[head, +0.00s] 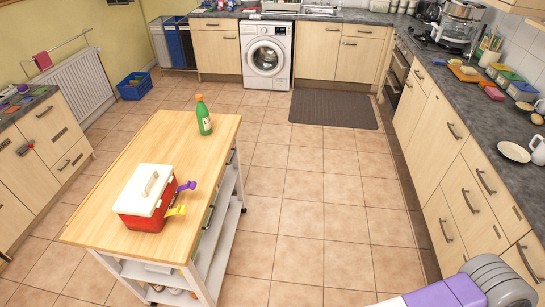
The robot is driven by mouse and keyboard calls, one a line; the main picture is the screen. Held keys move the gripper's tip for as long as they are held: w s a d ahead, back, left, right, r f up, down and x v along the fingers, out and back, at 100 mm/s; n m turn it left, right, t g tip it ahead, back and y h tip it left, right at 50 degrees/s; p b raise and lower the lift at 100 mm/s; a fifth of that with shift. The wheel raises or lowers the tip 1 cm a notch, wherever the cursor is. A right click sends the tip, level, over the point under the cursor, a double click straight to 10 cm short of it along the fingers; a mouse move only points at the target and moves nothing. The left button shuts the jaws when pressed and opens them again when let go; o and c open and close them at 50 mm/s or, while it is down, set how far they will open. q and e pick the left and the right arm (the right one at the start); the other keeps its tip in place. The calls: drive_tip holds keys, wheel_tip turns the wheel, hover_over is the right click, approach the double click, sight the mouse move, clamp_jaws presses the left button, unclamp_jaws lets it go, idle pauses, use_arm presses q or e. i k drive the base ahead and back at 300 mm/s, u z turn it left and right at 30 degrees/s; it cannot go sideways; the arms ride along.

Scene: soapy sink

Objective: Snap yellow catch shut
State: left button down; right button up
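A red cool box (148,221) with a white lid (147,188) stands on the wooden top of a trolley. The lid lies closed on the box, with a pale handle (151,183) on top. The yellow catch (177,211) sticks out from the box's right side, near its front end. A purple catch (187,186) sticks out from the same side, farther back. Both catches look swung outward, not flat against the box. Neither of my grippers shows; only a grey and purple part of my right arm is in the bottom right corner.
A green bottle (203,117) with an orange cap stands at the trolley's far end. The trolley (107,226) has open shelves below. Tiled floor is free right of it, up to the counter (478,125). A dark mat (333,109) lies before the back cabinets.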

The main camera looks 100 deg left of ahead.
sight(182, 209)
drive_tip(key=u, duration=2.7)
drive_tip(key=i, duration=1.85)
drive_tip(key=u, duration=3.4)
